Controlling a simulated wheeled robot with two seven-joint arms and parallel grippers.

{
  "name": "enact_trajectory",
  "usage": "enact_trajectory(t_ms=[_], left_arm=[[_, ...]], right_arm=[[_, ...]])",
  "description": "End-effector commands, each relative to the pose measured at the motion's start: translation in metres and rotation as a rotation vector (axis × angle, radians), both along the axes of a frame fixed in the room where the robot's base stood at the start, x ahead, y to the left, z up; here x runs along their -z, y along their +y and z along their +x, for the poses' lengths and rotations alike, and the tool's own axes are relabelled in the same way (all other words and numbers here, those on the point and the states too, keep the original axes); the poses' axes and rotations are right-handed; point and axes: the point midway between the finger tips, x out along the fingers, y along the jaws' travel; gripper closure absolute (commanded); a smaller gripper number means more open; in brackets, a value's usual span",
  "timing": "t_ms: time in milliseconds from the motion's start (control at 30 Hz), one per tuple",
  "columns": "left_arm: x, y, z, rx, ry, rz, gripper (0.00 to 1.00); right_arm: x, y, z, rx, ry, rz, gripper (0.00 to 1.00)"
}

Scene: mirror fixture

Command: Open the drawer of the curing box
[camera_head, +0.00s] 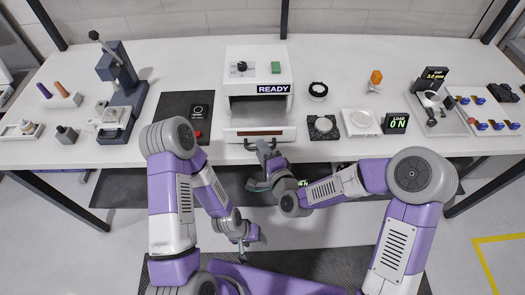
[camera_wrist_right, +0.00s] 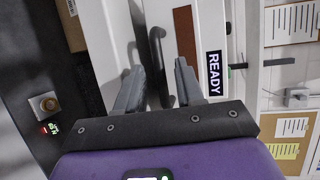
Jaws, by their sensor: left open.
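The curing box (camera_head: 235,62) is white, with a READY label and a dark recess, at the back middle of the table. Its drawer front (camera_head: 233,135) with a brown strip is low on the box, near the table's front edge; the wrist view shows the brown strip (camera_wrist_right: 185,32). A grey bar handle (camera_wrist_right: 156,48) stands on the drawer front. My right gripper (camera_head: 264,148) is at the drawer front; in the wrist view its fingers (camera_wrist_right: 158,68) are apart, with the handle between or just beyond them. Contact is unclear. My left gripper (camera_head: 243,250) is open and empty, low in front of the table.
A black mat (camera_head: 178,106) with a small dark device lies left of the box. Right of it are a dark stand (camera_head: 322,127), a white dish plate (camera_head: 360,122) and a LOAD ON display (camera_head: 396,123). Floor space in front of the table is open around my arms.

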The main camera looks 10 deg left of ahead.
Motion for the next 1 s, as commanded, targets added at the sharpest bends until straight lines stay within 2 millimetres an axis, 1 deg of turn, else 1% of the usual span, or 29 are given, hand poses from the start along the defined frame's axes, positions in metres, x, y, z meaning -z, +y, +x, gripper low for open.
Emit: enact_trajectory(t_ms=[167, 333, 367, 400, 433, 600, 767, 1000], left_arm=[[-0.001, 0.0, 0.0, 0.0, 0.0, 0.0, 0.41], [-0.002, 0.0, 0.0, 0.0, 0.0, 0.0, 0.41], [-0.005, 0.0, 0.0, 0.0, 0.0, 0.0, 0.41], [-0.013, 0.0, 0.0, 0.0, 0.001, 0.0, 0.41], [-0.017, 0.0, 0.0, 0.0, 0.001, 0.0, 0.41], [-0.031, 0.0, 0.0, 0.0, 0.0, 0.0, 0.41], [-0.035, 0.0, 0.0, 0.0, 0.0, 0.0, 0.41], [-0.034, 0.0, 0.0, 0.0, 0.0, 0.0, 0.41]], right_arm=[[-0.003, -0.011, -0.013, 0.001, 0.001, -0.001, 0.63], [-0.009, -0.03, -0.038, 0.0, 0.002, -0.001, 0.63], [-0.011, -0.033, -0.042, 0.0, 0.003, -0.001, 0.63], [-0.012, -0.034, -0.043, -0.001, 0.005, -0.002, 0.63], [-0.013, -0.035, -0.045, 0.0, 0.005, -0.003, 0.63], [-0.015, -0.042, -0.054, -0.001, 0.003, -0.002, 0.63], [-0.014, -0.044, -0.057, -0.001, 0.002, 0.0, 0.63], [-0.013, -0.045, -0.058, 0.0, 0.0, 0.0, 0.63]])
